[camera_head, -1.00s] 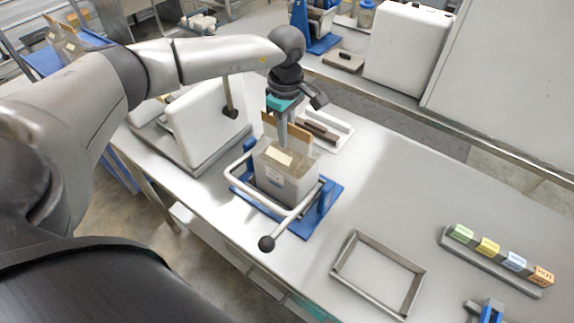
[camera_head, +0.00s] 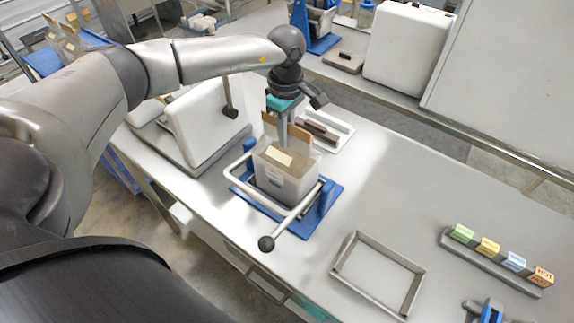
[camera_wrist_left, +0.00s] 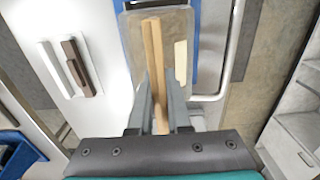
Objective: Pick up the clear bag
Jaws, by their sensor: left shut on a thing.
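The clear bag (camera_head: 284,183) holds brownish material and has a pale label on its front. It stands upright in a blue stand with a metal bar in front. A tan strip (camera_head: 283,134) runs along the bag's top. My left gripper (camera_head: 284,136) comes down from above and is shut on this strip. In the left wrist view the fingers of my left gripper (camera_wrist_left: 160,95) lie on both sides of the tan strip (camera_wrist_left: 153,60), with the bag (camera_wrist_left: 178,30) beyond. My right gripper does not show.
The blue stand's base (camera_head: 322,222) and ball-ended handle (camera_head: 266,243) surround the bag. A white machine (camera_head: 205,120) stands close on the left. A tray (camera_head: 335,130) lies behind, a metal frame (camera_head: 378,275) in front right, and coloured blocks (camera_head: 488,246) farther right.

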